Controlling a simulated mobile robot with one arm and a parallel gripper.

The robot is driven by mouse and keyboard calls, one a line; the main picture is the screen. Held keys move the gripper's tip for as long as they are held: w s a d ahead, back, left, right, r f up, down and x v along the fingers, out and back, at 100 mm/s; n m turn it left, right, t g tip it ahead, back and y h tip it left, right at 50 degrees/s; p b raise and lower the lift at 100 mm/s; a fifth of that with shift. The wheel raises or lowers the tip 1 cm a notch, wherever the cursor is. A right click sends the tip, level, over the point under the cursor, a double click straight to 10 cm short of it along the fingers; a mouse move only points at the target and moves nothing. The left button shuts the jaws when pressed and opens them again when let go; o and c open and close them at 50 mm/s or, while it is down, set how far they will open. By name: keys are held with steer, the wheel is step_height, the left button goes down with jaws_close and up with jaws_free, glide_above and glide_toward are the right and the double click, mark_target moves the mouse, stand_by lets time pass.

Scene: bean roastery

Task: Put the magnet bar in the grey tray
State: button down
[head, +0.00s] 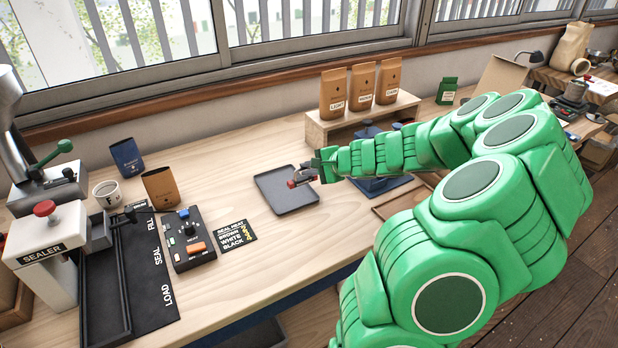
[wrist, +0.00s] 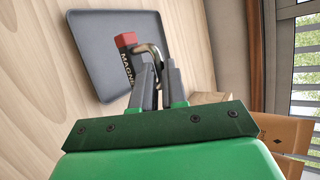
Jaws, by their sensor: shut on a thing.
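The grey tray (head: 286,202) lies flat on the wooden bench, near the middle in the head view. It also shows at the upper left in the wrist view (wrist: 95,50). My gripper (head: 312,176) is shut on the magnet bar (wrist: 126,55), a dark bar with a red end and white lettering. The red end of the magnet bar (head: 291,184) shows in the head view over the tray's right part. In the wrist view a bent metal handle shows between the fingers (wrist: 157,78). I cannot tell whether the bar touches the tray.
A wooden riser (head: 345,123) with brown bags stands behind the tray. Left of it are a label card (head: 236,235), a control box (head: 190,240), a brown pouch (head: 161,190) and the sealer (head: 47,252). Bare bench (head: 240,165) lies behind and left of the tray.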

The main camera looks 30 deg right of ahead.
mark_target(309, 180)
steer(key=shift+w+d+f, duration=0.1)
steer(key=shift+w+f, duration=0.15)
steer(key=shift+f, duration=0.8)
steer(key=shift+w+d+f, duration=0.1)
steer(key=shift+w+f, duration=0.1)
steer(key=shift+f, duration=0.8)
steer(key=shift+f, duration=0.65)
steer(key=c, duration=1.2)
jaws_free()
steer(key=shift+o, duration=0.2)
steer(key=shift+s+r, duration=0.15)
steer(key=shift+r, duration=0.6)
steer(key=v, duration=1.1)
steer(key=shift+s, duration=0.3)
